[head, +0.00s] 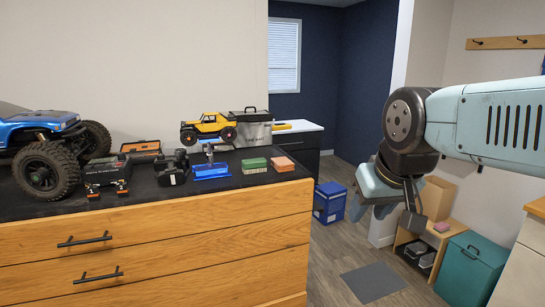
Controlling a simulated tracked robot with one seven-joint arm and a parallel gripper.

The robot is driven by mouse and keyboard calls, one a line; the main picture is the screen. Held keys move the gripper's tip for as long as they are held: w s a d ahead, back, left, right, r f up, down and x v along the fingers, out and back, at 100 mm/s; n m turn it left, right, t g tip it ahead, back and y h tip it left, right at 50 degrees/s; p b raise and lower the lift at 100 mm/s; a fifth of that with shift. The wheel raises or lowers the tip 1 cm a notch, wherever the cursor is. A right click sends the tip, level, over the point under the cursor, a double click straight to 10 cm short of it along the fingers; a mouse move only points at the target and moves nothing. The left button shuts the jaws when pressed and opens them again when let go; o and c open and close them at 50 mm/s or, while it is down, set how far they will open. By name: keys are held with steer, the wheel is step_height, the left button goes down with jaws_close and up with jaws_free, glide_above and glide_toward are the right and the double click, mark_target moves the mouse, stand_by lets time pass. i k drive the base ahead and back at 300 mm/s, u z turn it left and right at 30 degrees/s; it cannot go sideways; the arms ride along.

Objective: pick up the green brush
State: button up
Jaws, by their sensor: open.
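A small green block-shaped item (254,165) lies flat on the dark top of the wooden drawer cabinet, near its right end. It is the only green thing on that top that could be the green brush; bristles cannot be made out. My gripper (388,214) is open and empty. It hangs pointing down at the right, beyond the cabinet's right end, over the floor and well apart from the green item. Nothing hides the green item.
A salmon-coloured block (282,163) lies just right of the green item, and a blue stand (211,171) is to its left. A yellow toy truck (209,126) and grey box (252,130) stand behind. A blue crawler (50,150) fills the left.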

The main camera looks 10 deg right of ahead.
mark_target(250, 166)
steer(key=z, duration=0.25)
steer(key=i, duration=1.2)
steer(key=z, duration=0.3)
